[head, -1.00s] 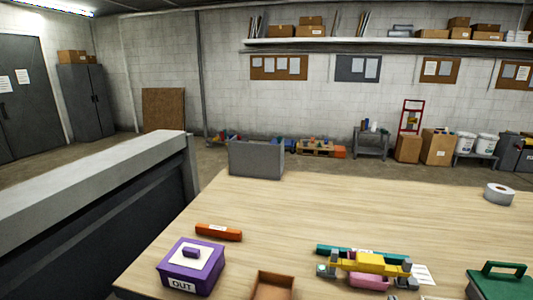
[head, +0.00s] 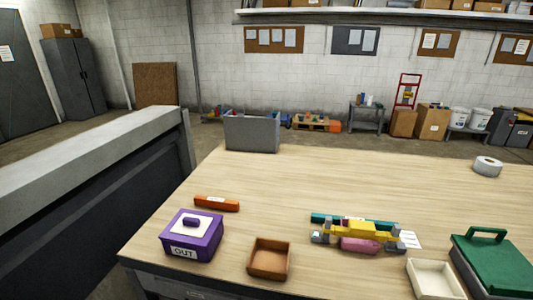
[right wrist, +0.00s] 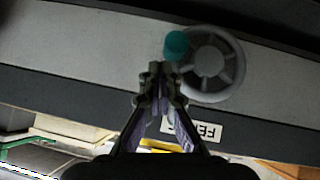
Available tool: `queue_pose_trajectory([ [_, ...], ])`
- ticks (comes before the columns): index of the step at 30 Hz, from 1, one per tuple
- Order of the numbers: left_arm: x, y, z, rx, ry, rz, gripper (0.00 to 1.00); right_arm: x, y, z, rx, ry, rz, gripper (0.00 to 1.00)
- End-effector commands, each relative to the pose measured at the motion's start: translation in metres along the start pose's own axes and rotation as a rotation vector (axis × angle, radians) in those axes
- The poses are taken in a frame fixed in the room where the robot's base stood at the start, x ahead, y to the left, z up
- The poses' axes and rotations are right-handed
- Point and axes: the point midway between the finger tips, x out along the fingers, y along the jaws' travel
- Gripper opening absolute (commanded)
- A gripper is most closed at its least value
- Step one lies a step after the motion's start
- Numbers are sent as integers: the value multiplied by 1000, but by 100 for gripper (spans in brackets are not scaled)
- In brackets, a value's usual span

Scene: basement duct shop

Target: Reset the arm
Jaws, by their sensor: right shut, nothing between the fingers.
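My right gripper (right wrist: 160,80) shows in the right wrist view, with its two fingers together and nothing between them. It is in front of a pale grey surface with a grey spoked wheel (right wrist: 211,64) and a teal round piece (right wrist: 177,44) close beyond the fingertips. I cannot tell whether the fingers touch anything. Neither gripper shows in the head view, and my left gripper is in no view.
The wooden table (head: 320,185) holds a purple OUT box (head: 195,250), orange bar (head: 216,203), brown tray (head: 270,261), yellow piece (head: 362,231) over a pink one, cream tray (head: 433,281), green-lidded box (head: 500,262) and grey bin (head: 252,134). Its middle is clear.

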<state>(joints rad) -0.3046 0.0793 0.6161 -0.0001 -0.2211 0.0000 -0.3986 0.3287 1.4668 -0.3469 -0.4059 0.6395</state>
Motion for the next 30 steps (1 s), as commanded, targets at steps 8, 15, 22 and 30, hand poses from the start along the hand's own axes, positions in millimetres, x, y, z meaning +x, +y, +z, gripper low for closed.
queue_pose_trajectory([
  [8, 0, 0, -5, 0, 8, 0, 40, -9, -48, 240, -94, -415, -99, 0],
  [15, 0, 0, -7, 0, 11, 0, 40, -58, -88, 351, -149, -609, -190, 0],
  [22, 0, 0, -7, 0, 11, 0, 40, -68, -94, 367, -161, -636, -206, 0],
  [30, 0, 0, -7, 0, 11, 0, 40, -68, -94, 366, -161, -636, -206, 0],
])
